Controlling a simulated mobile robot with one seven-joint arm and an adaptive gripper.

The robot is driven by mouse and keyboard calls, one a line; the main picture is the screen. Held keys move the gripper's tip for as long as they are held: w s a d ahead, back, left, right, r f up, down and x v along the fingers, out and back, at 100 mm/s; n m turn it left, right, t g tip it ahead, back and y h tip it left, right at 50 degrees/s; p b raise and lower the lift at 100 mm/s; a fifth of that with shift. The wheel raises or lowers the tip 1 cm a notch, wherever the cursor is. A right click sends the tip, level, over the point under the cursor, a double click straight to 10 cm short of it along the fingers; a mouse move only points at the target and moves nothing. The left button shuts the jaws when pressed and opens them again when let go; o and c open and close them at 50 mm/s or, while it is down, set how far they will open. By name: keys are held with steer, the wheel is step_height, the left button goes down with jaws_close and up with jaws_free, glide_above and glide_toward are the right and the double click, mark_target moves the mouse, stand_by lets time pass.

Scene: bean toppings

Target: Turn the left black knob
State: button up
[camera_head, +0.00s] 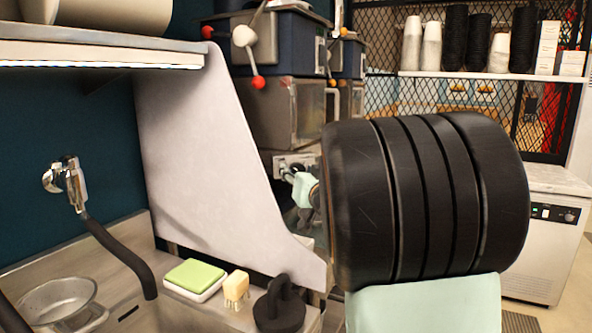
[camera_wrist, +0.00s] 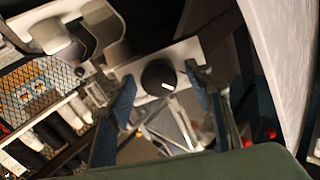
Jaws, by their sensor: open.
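A round black knob (camera_wrist: 158,75) with a light mark sits on a pale panel (camera_wrist: 180,54) in the wrist view. My gripper (camera_wrist: 160,88) is open, with one blue-padded finger on each side of the knob and gaps between. Contact with the knob does not show. In the head view my gripper (camera_head: 298,184) is small and partly hidden by my own black and pale green arm, close to a light panel (camera_head: 294,159) on the machine. I cannot tell the left knob from any other there.
A grey slanted partition (camera_head: 200,150) stands left of the machine. Dispensers with red-tipped levers (camera_head: 258,82) hang above the panel. At lower left are a sink with a tap (camera_head: 70,183), a green sponge (camera_head: 195,273) and a brush (camera_head: 236,288). A cup shelf (camera_head: 480,75) is behind.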

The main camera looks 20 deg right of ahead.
steer(key=shift+c, duration=0.3)
steer(key=c, duration=1.1)
steer(key=m, duration=0.2)
steer(key=m+p, duration=0.1)
steer(key=m, duration=0.1)
steer(key=shift+d+r, duration=0.15)
steer(key=m+p, duration=0.3)
steer(key=m, duration=0.1)
steer(key=shift+r, duration=0.1)
steer(key=m+p, duration=0.4)
steer(key=m, duration=0.1)
steer(key=shift+m+g+y, duration=0.3)
steer(key=shift+m+p, duration=1.3)
steer(key=shift+m, duration=0.6)
steer(key=shift+f, duration=0.2)
